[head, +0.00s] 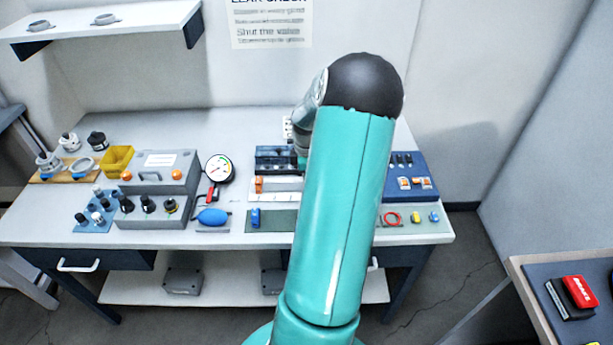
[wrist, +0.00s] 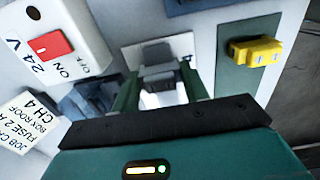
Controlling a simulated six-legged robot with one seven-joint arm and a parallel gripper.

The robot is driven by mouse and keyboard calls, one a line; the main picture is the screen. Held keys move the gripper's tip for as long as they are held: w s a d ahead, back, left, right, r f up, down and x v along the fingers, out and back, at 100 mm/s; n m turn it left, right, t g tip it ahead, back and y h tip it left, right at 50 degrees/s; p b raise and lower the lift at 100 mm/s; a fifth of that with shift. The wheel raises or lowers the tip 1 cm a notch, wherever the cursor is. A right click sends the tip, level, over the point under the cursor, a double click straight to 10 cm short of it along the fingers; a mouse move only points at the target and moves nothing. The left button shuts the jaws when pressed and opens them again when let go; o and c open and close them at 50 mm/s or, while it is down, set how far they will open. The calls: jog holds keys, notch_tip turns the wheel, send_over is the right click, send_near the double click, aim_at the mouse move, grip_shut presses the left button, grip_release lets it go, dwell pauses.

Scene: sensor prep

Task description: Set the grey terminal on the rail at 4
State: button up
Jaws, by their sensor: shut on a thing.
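The grey terminal (wrist: 158,72) is between the two green fingers of my gripper (wrist: 160,82) in the wrist view. My gripper is shut on it. A pale strip (wrist: 183,43) shows just behind the terminal; I cannot tell whether they touch. In the head view my own arm hides the gripper, the terminal and part of the bench middle. A pale strip that looks like the rail's place (head: 283,196), with an orange piece (head: 258,184) at its left end, shows left of my arm.
In the wrist view a white 24 V box (wrist: 85,35) with a red switch stands left, above a job card (wrist: 25,118). A yellow piece (wrist: 255,52) lies right on a grey mat. In the head view a gauge (head: 219,169) and blue bulb (head: 212,216) stand left.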

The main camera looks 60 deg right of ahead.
dwell(0.3)
jog(key=o, duration=0.9)
jog(key=shift+r, duration=3.45)
